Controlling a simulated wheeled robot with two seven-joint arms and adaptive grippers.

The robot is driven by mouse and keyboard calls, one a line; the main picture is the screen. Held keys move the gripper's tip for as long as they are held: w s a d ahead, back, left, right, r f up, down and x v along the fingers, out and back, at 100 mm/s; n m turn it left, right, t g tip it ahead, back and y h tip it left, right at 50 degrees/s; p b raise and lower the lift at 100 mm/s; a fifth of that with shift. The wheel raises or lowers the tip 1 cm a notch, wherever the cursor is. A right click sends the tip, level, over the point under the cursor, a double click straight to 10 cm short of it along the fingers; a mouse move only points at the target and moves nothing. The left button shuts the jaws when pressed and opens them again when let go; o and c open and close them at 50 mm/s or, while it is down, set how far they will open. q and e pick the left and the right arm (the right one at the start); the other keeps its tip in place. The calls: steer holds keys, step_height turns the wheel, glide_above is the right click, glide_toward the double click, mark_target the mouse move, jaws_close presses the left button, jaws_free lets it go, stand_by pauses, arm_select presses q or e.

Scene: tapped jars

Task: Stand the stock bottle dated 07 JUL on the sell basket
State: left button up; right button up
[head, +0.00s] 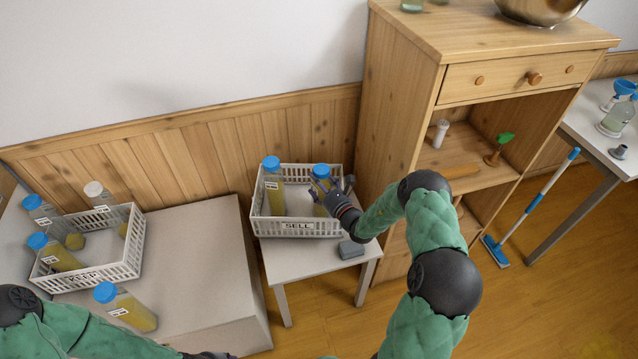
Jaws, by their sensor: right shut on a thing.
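My right gripper (325,193) is shut on a blue-capped bottle of yellow stock (320,210). This bottle is upright in the right half of the white sell basket (300,228), and the fingers partly hide it. I cannot tell whether its base touches the basket floor. Another blue-capped bottle (273,188) stands in the left half of the same basket. The date labels are too small to read, so I cannot tell which bottle is dated 07 JUL. My left arm crosses the bottom left; a dark part of its gripper (213,355) shows at the bottom edge, its fingers unclear.
A white keep basket (90,275) holds several bottles on a grey-topped surface at left. A loose blue-capped bottle (127,306) is in front of it. A small grey block (350,250) lies before the sell basket. A wooden cabinet (410,110) rises close to its right.

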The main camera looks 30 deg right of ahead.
steer(key=shift+f+b, duration=0.3)
steer(key=shift+f, duration=0.05)
stand_by(0.6)
steer(key=o, duration=1.5)
steer(key=shift+o, duration=0.6)
steer(key=shift+f, duration=0.1)
steer(key=s+p, duration=0.3)
steer(key=s, duration=0.5)
steer(key=shift+d, duration=0.3)
